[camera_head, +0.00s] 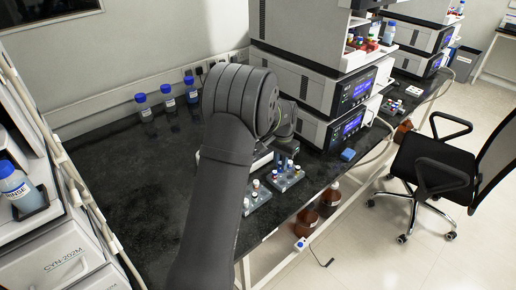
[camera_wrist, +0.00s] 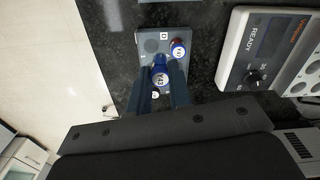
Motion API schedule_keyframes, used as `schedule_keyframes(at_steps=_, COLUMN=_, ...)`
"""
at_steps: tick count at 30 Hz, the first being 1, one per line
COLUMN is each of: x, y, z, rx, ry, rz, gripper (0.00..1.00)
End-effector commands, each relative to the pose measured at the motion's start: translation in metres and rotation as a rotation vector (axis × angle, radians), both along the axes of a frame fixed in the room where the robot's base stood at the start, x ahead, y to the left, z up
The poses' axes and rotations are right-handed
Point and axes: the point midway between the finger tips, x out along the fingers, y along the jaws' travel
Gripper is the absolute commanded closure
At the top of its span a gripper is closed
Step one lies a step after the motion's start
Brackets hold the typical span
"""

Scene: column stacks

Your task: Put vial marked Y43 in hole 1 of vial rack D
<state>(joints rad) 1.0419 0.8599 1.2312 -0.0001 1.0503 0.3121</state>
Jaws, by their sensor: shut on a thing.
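In the wrist view my gripper (camera_wrist: 161,85) is shut on a blue-capped vial (camera_wrist: 160,79). Its cap label shows "43"; the letter is hard to read. The vial is over a grey rack (camera_wrist: 143,38) marked "D". I cannot tell whether its lower end is inside a hole. A second blue-capped vial (camera_wrist: 178,48) with a red band stands at the rack's right, close to my right finger. A small white-topped vial (camera_wrist: 155,95) shows between the fingers. In the head view my gripper (camera_head: 287,158) is above a rack at the bench front, partly hidden by my arm.
Another rack (camera_head: 257,197) with several vials stands left of it in the head view. A white device with a "READY" display (camera_wrist: 262,50) stands right of rack D in the wrist view. Blue-capped bottles (camera_head: 168,97) stand by the wall. The left bench top (camera_head: 125,160) is clear.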

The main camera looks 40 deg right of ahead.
Motion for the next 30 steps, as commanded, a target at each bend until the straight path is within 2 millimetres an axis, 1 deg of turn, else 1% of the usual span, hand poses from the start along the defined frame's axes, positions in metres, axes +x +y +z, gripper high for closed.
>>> schedule_keyframes(at_steps=1, x=-0.008, y=-0.001, z=-0.002, rx=0.001, ry=0.0, rz=-0.013, gripper=0.98)
schedule_keyframes(at_steps=5, x=-0.015, y=-0.002, z=-0.005, rx=0.0, ry=0.0, rz=-0.027, gripper=0.98)
schedule_keyframes(at_steps=11, x=-0.015, y=-0.002, z=-0.014, rx=0.001, ry=0.0, rz=-0.027, gripper=0.98)
schedule_keyframes(at_steps=21, x=-0.015, y=-0.002, z=-0.039, rx=0.001, ry=0.0, rz=-0.026, gripper=0.98)
schedule_keyframes(at_steps=24, x=-0.015, y=-0.002, z=-0.042, rx=0.0, ry=0.0, rz=-0.025, gripper=0.98)
schedule_keyframes(at_steps=30, x=-0.015, y=-0.002, z=-0.043, rx=0.0, ry=0.0, rz=-0.025, gripper=0.98)
